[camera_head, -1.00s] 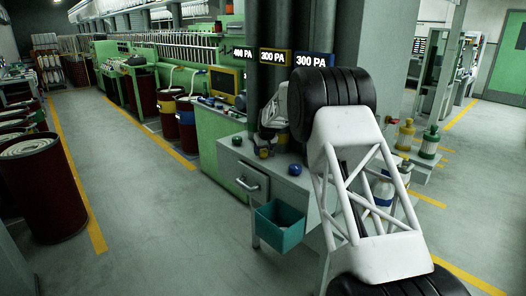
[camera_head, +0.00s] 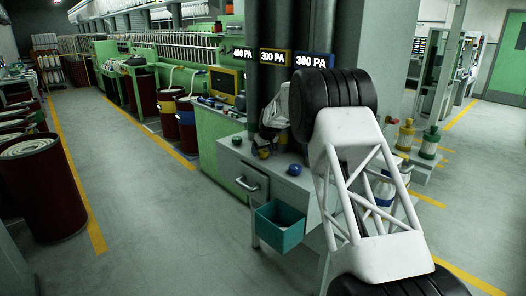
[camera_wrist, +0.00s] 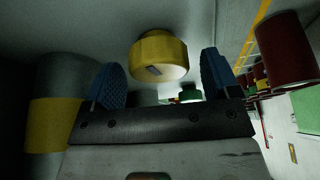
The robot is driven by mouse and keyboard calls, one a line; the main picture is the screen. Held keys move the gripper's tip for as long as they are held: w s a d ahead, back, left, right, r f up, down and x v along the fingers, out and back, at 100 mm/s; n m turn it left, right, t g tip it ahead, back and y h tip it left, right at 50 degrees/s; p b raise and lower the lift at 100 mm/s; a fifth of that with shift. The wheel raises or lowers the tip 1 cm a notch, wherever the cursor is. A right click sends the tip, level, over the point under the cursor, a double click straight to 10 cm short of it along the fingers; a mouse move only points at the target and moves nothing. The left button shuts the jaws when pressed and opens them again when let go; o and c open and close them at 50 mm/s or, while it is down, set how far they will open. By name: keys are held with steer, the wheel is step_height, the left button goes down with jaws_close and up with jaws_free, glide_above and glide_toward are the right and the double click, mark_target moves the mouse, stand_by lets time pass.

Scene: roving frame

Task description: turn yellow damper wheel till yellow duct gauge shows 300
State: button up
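The yellow damper wheel (camera_head: 264,152) sits on the grey cabinet top below. In the wrist view the yellow wheel (camera_wrist: 158,56) shows just ahead, with a small slot mark on its face. My gripper (camera_wrist: 161,61) is open, with its blue finger pads on either side of the wheel's line and visible gaps to it. In the head view my gripper (camera_head: 271,132) is close to the wheel, partly hidden by my arm.
A blue-framed gauge (camera_head: 314,61) reads 300 PA; a third gauge (camera_head: 242,53) at left is partly hidden. A teal bin (camera_head: 279,226) hangs on the cabinet (camera_head: 232,177).

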steer(key=v, duration=0.7)
steer(key=shift+r, duration=0.4)
steer(key=shift+s+d, duration=0.1)
steer(key=s+d+r+m, duration=0.1)
steer(key=s+d+r, duration=0.4)
steer(key=s, duration=0.8)
steer(key=s+d+r+m+h, duration=0.1)
steer(key=s+d+r, duration=0.45)
steer(key=s, duration=0.65)
steer(key=s+d+r+m, duration=0.2)
steer(key=s+d+r, duration=0.35)
steer(key=s, duration=0.75)
steer(key=s+d+f+m, duration=0.1)
steer(key=s+d+f, duration=0.1)
steer(key=s, duration=1.1)
steer(key=s+d+f+m+h, duration=0.1)
steer(key=s+d+f, duration=0.1)
steer(key=s, duration=1.1)
steer(key=s+d+f+m+g, duration=0.1)
steer(key=s+f, duration=0.3)
steer(key=s, duration=0.9)
steer(key=shift+d+f+h, duration=0.35)
steer(key=shift+d+h, duration=0.05)
steer(key=shift+d, duration=0.45)
